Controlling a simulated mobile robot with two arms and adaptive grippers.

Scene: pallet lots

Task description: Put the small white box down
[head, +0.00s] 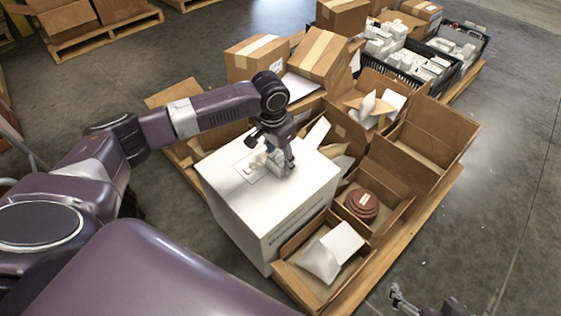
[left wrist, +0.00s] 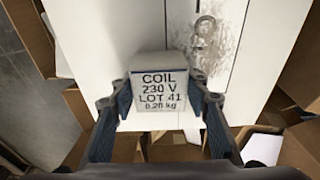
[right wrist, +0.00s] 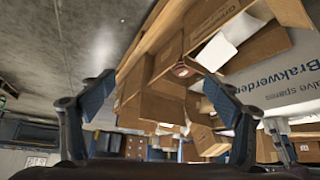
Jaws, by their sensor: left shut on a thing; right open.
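The small white box (left wrist: 158,90), printed "COIL 230 V LOT 41 0.20 kg", is between the fingers of my left gripper (left wrist: 160,100). In the head view my left gripper (head: 277,160) is over the top of a large white carton (head: 225,185), shut on the small box, which is mostly hidden there. I cannot tell whether the box touches the carton top. My right gripper (right wrist: 150,90) is open and empty; in the head view it shows at the bottom right edge (head: 405,300), away from the pallet.
Open brown cartons with white packets (head: 318,262) and brown discs (head: 361,204) stand right of the white carton on a wooden pallet (head: 425,215). Closed brown boxes (head: 322,58) and black crates (head: 408,75) with small white boxes are behind. Floor at the right is clear.

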